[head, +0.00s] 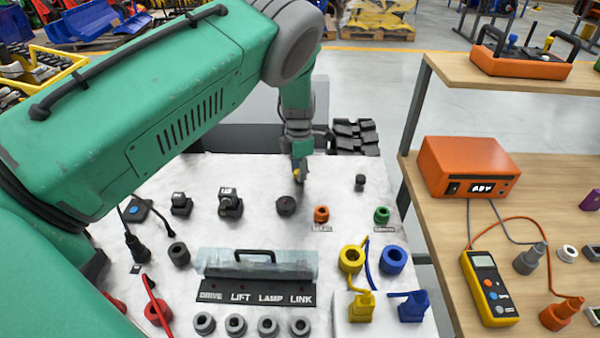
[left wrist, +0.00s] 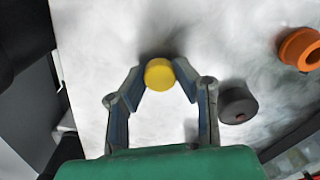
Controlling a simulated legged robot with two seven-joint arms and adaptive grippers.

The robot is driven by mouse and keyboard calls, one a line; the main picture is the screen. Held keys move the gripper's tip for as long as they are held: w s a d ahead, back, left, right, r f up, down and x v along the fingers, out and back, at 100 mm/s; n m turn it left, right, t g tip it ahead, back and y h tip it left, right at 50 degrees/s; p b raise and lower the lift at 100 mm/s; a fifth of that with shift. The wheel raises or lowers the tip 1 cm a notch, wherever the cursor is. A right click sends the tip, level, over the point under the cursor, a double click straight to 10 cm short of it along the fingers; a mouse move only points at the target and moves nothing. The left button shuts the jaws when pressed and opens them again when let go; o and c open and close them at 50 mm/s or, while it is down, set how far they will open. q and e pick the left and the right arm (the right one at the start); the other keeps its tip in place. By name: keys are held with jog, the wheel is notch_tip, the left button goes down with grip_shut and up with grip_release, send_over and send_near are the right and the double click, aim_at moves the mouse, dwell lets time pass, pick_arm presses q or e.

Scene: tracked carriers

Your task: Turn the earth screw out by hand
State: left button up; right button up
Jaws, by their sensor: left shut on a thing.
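The earth screw appears to be the small round yellow head in the left wrist view (left wrist: 159,74); a sliver of it shows in the head view (head: 297,174). It is at the far part of the white panel (head: 250,175). My left gripper (head: 299,172) reaches down over it from above. In the left wrist view the fingers of my left gripper (left wrist: 158,82) are closed in on both sides of the yellow head and grip it. Its shaft and any thread are hidden. My right gripper is in neither view.
A dark round knob (head: 286,205) stands just in front of the gripper, with an orange socket (head: 321,214) and green socket (head: 382,215) to its right. A black knob (head: 360,182) stands farther right. A wooden bench (head: 540,205) holds an orange meter box (head: 468,168).

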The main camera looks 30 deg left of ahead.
pick_arm(q)
jog(key=shift+s+d+f, duration=0.1)
jog(key=shift+f, duration=0.05)
jog(key=o, duration=0.9)
